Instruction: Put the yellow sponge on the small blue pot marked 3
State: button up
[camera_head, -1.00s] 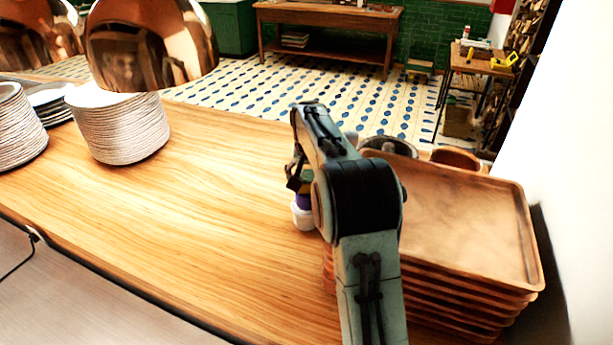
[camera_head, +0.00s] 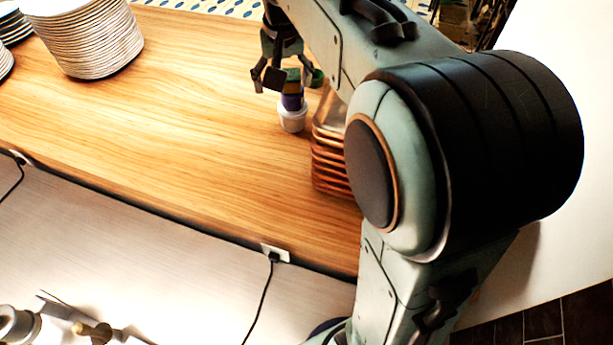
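A small yellow-and-green block that looks like the sponge (camera_head: 293,75) is at the top of a little stack on the wooden counter. Right under it is a small blue-purple pot (camera_head: 292,101); no number can be read on it. A white pot (camera_head: 293,119) is at the bottom of the stack. My gripper (camera_head: 268,82) points down at the upper left of the stack, its dark fingers close to the block and partly covering it. The view does not show whether the fingers touch the block or how far apart they are.
A small green thing (camera_head: 317,77) shows just right of the stack. Stacked white plates (camera_head: 85,38) are at the upper left. The counter (camera_head: 180,120) between is clear.

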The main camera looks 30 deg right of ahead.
jog(key=s+a+f+n+g, duration=0.1)
jog(key=s+a+f, duration=0.3)
jog(key=s, duration=0.8)
jog(key=s+a+f+n+g+y, duration=0.1)
jog(key=s+a+f+n+g, duration=0.1)
jog(key=s, duration=1.1)
notch_tip(320, 180, down, 3)
jog(key=shift+s+a+f+n, duration=0.15)
jog(key=shift+a+n, duration=0.35)
jog(key=shift+a, duration=0.6)
